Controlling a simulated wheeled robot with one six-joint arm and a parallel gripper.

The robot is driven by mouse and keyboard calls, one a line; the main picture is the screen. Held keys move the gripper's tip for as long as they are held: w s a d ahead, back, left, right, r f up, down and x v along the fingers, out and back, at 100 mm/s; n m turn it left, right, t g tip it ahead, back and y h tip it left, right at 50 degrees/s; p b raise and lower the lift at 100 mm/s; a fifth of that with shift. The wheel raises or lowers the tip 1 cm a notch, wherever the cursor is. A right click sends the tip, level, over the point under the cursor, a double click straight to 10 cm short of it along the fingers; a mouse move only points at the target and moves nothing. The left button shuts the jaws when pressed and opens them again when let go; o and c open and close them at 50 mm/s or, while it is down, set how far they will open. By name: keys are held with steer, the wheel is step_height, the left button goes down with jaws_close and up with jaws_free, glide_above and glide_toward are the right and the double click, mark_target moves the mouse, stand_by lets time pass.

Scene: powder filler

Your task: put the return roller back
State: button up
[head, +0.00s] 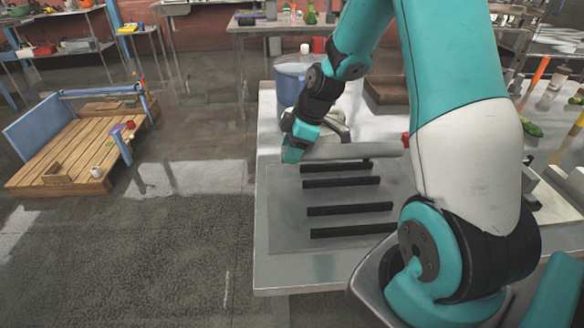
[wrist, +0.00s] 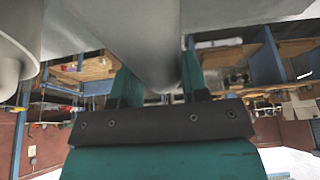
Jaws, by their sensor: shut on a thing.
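The return roller (head: 355,151) is a long grey cylinder, roughly level across the head view, above the far end of a flat grey plate (head: 285,225) with black bars. Its right end is near a small red part beside my arm. My gripper (head: 293,150) is at its left end. In the wrist view the roller (wrist: 155,45) runs between the two teal fingers of my gripper (wrist: 157,75), which is shut on it. I cannot tell whether the roller touches anything below. Its right end is partly hidden by my arm.
Several black bars (head: 350,209) lie across the plate on the metal table (head: 264,262). A blue container (head: 290,80) and a brown tray (head: 388,92) stand behind. Bottles and tools crowd the right side. A wooden pallet (head: 60,165) is on the floor at left.

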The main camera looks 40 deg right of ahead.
mark_target(286, 181)
steer(key=shift+f+p, duration=0.3)
steer(key=shift+f, duration=2.9)
steer(key=shift+f, duration=0.2)
steer(key=o, duration=1.2)
steer(key=shift+r, duration=0.2)
